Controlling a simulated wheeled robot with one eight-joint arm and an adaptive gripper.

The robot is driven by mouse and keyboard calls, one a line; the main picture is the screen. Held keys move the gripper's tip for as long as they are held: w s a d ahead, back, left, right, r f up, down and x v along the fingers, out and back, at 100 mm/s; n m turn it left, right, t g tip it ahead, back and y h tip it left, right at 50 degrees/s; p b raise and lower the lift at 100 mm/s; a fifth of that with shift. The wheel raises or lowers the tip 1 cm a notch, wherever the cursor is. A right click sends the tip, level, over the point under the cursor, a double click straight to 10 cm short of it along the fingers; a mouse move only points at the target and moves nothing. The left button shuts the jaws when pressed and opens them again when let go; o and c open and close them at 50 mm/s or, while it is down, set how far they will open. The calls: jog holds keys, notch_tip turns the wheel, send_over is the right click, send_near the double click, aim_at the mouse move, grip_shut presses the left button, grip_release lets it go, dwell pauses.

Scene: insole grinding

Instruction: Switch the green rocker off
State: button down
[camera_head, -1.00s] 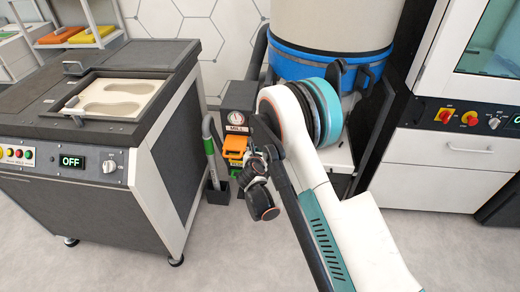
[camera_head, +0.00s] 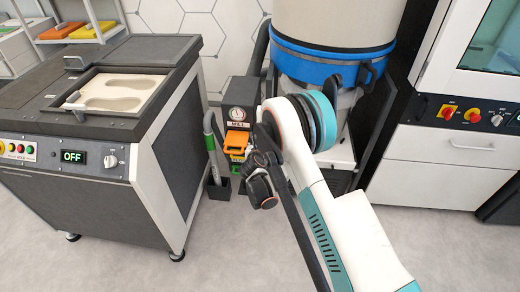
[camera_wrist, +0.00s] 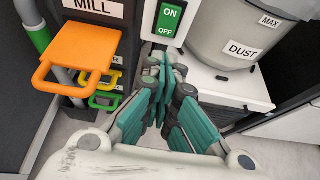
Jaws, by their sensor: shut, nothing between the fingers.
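The green rocker (camera_wrist: 167,19) is in the wrist view at the top centre, in a pale frame, with ON above and OFF below. In the head view the MILL cabinet (camera_head: 239,92) shows beside my arm, and I cannot make out the rocker there.
An orange handled part (camera_wrist: 80,52) sticks out left of my gripper, with yellow (camera_wrist: 113,78) and green (camera_wrist: 103,101) handles beneath. The DUST container (camera_wrist: 235,32) stands at the right. In the head view an oven-like machine (camera_head: 70,185) with an OFF display stands left.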

jog(key=r+b+x, duration=0.1)
jog(key=b+x, duration=0.1)
jog(key=x, duration=0.6)
jog(key=shift+w+b, duration=0.4)
jog(key=shift+w+f, duration=0.2)
jog(key=shift+w, duration=0.15)
jog(key=shift+r, duration=0.1)
